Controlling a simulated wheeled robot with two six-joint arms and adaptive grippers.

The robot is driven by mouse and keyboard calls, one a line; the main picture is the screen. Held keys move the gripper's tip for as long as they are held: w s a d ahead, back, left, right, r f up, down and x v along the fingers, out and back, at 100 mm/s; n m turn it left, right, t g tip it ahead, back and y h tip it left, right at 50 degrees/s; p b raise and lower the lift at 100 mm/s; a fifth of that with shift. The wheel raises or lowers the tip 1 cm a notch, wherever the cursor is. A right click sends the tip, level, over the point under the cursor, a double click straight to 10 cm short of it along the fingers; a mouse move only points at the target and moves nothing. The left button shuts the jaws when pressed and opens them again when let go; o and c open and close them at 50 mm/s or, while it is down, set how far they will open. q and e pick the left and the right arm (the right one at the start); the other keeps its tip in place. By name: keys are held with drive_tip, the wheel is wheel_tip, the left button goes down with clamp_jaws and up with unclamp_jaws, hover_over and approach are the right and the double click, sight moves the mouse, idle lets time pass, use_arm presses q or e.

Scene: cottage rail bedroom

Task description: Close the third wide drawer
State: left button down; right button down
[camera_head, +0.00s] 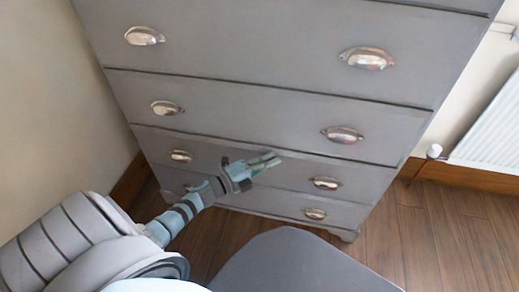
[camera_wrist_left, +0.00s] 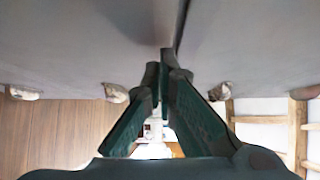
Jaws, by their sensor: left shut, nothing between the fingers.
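A grey chest of wide drawers (camera_head: 250,50) fills the head view, with a pair of metal cup handles on each full drawer front. The third full drawer front in view (camera_head: 285,172) has a left handle (camera_head: 181,155) and a right handle (camera_head: 326,183). It looks nearly flush; any small gap is hard to tell. My left gripper (camera_head: 268,162) is shut and empty, its tips at this front's upper middle, between the handles. In the left wrist view the shut fingers (camera_wrist_left: 165,70) point at the grey fronts (camera_wrist_left: 80,45) near a seam; contact cannot be told. My right gripper is not in view.
A lower drawer front with a handle (camera_head: 315,214) is below. A white radiator (camera_head: 490,135) with a valve stands at the right. A dark grey rounded surface (camera_head: 295,265) is at the bottom. Wooden floor (camera_head: 450,235) is clear at the right. A plain wall (camera_head: 50,100) is at the left.

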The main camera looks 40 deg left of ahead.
use_arm(q)
drive_tip(key=shift+w+a, duration=0.15)
drive_tip(key=shift+r, duration=0.15)
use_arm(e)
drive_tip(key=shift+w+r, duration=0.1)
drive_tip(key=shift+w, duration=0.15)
